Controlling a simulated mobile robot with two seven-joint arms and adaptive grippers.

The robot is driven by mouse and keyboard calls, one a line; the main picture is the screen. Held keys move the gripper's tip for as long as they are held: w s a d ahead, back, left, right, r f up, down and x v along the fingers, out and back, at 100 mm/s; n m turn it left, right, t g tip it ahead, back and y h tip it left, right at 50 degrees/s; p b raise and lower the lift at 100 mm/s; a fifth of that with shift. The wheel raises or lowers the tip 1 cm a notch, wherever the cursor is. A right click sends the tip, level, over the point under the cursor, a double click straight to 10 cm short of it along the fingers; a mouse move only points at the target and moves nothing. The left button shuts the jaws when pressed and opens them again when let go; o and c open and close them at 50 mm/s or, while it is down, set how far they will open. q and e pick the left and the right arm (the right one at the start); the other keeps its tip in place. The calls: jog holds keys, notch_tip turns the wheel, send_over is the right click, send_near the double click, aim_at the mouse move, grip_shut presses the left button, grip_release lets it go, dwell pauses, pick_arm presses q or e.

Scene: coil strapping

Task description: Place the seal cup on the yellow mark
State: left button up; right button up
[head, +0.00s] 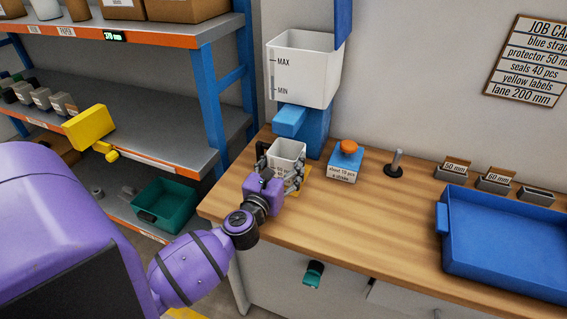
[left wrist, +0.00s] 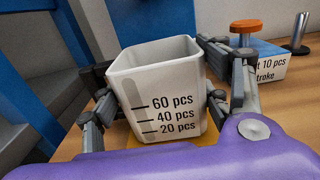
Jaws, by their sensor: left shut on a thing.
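The seal cup (head: 288,150) is a white, tapered, open-topped cup at the left end of the wooden bench. In the left wrist view the cup (left wrist: 158,95) stands upright, with lines for 20, 40 and 60 pcs, and its inside looks empty as far as it shows. My left gripper (head: 281,168) is shut on the cup, one finger on each side. The yellow mark (head: 292,193) shows partly around and under the cup; the cup and gripper hide the rest. I cannot tell whether the cup's base touches it. My right gripper is not in view.
A white dispenser bin (head: 303,75) with a blue chute (head: 290,120) stands behind the cup. Right of it are a block with an orange button (head: 345,160), a metal post (head: 396,163) and a blue tray (head: 505,245). A blue-framed shelf (head: 215,110) stands left.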

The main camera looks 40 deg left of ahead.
pick_arm(q)
jog(key=shift+f, duration=0.1)
jog(key=o, duration=1.3)
jog(key=b+v, duration=0.1)
jog(key=v, duration=1)
jog(key=shift+s, duration=0.45)
